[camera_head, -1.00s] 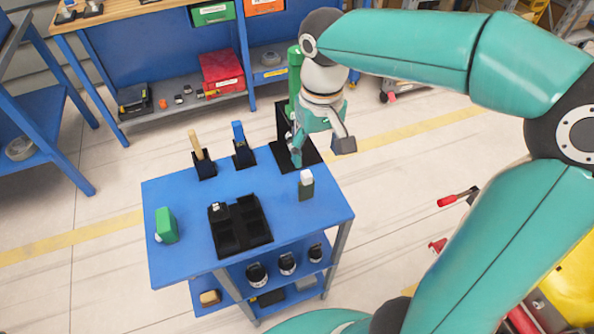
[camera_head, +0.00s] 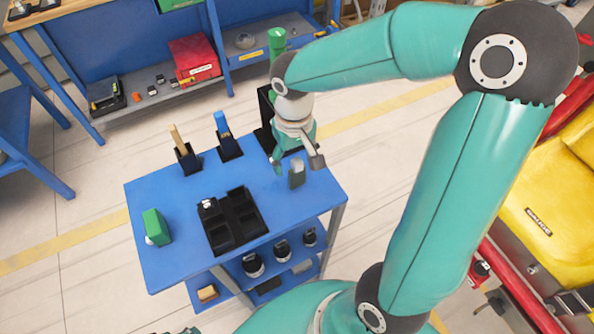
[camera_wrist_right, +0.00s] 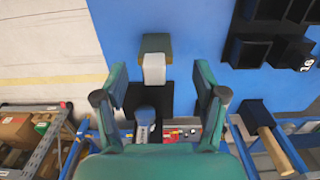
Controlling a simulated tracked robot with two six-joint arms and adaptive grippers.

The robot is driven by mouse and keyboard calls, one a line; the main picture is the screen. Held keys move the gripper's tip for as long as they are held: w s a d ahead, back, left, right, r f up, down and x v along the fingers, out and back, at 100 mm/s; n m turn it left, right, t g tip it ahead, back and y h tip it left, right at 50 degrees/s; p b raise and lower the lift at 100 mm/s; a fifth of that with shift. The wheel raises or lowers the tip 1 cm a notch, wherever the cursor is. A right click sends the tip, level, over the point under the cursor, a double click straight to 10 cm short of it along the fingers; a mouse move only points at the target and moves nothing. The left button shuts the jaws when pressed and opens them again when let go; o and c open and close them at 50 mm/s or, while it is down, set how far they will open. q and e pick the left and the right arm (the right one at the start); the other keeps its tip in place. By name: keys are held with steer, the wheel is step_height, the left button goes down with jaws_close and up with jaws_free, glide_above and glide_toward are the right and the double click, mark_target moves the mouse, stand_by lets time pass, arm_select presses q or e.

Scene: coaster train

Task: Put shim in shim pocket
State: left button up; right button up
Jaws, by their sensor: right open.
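My right gripper (camera_head: 297,165) is open above the right back part of the blue table. Its fingers stand on either side of a small upright block (camera_head: 297,174), dark green below with a pale top. In the right wrist view this block (camera_wrist_right: 154,62) lies just ahead of the open fingers (camera_wrist_right: 160,98), with no clear contact. I cannot tell for sure which piece is the shim or which pocket is the shim pocket. My left gripper is out of view.
A green block (camera_head: 156,226) stands at the table's left. Two black holders with a wooden handle (camera_head: 178,140) and a blue handle (camera_head: 221,123) stand along the back edge. A black stand (camera_head: 266,112) is behind my gripper. The table front (camera_head: 175,277) is clear.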

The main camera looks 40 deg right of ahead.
mark_target(297, 185)
steer(key=shift+s+d+f+p, duration=0.1)
steer(key=shift+f+p, duration=0.1)
steer(key=shift+f, duration=1.3)
steer(key=shift+s+d+f+p, duration=0.1)
steer(key=shift+f+p, duration=0.05)
steer(key=shift+f, duration=1.3)
steer(key=shift+c, duration=0.2)
jaws_close()
steer(key=shift+r, duration=0.2)
